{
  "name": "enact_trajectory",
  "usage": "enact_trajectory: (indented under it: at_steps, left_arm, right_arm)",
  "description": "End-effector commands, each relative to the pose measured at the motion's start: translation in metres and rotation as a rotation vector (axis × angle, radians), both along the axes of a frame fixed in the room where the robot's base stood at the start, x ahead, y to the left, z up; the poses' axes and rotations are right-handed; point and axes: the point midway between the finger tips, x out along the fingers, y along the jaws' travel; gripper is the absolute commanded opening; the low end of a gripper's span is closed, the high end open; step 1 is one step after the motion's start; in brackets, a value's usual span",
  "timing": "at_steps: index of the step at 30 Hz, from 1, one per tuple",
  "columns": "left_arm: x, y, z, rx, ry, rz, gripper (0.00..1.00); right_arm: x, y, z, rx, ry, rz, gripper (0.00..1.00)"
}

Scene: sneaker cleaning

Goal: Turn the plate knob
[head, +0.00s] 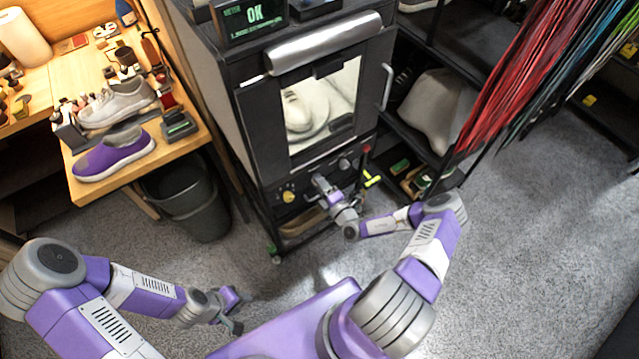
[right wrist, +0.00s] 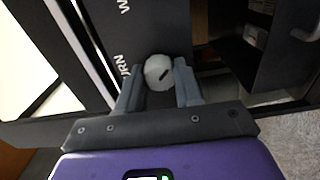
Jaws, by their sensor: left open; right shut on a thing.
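The black cleaning cabinet (head: 262,125) has a lit window with a pale shoe (head: 298,108) on a round plate (head: 318,118) behind it. Its lower front panel carries a yellow knob (head: 288,196) at the left. My right gripper (head: 320,183) is at this panel, right of the yellow knob. In the right wrist view, a pale round knob (right wrist: 158,72) with a dark mark sits between the fingertips of my right gripper (right wrist: 157,82), which is shut on it. Partly hidden panel lettering ends in "URN". My left gripper (head: 234,308) is open and empty above the floor.
A wooden table (head: 190,135) at the left holds a purple shoe (head: 113,154), a whitish shoe (head: 117,103) and small items. A dark bin (head: 188,205) stands beside the cabinet. A display (head: 254,16) on top reads "OK". Carpet at the right is free.

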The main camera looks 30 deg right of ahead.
Motion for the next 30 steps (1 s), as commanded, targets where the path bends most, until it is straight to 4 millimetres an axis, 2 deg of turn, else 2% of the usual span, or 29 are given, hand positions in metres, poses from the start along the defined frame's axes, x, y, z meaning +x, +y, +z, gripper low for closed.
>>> enact_trajectory:
  at_steps: [1,5,6,10,20,23,30]
  left_arm:
    - [0.0,0.0,0.0,0.0,0.0,0.0,0.43]
    - [0.0,0.0,0.0,0.0,0.0,0.0,0.43]
    - [0.0,0.0,0.0,0.0,0.0,0.0,0.43]
    - [0.0,0.0,0.0,0.0,0.0,0.0,0.43]
    - [0.0,0.0,0.001,0.0,0.0,0.0,0.43]
    - [0.0,0.0,0.004,0.0,0.0,0.0,0.43]
    - [0.0,0.0,0.01,0.0,0.0,0.0,0.43]
  right_arm:
    - [-0.001,0.006,-0.001,0.004,0.005,0.013,0.04]
    - [-0.001,0.006,-0.001,0.004,0.005,0.013,0.04]
    - [-0.001,0.006,-0.001,0.003,0.005,0.013,0.41]
    - [0.0,0.005,-0.001,0.002,0.003,0.01,0.6]
    - [-0.004,0.001,0.0,0.0,0.001,0.004,0.6]
    - [-0.015,-0.001,0.0,0.0,0.003,0.002,0.6]
    - [-0.056,-0.002,0.001,0.002,0.003,0.004,0.6]
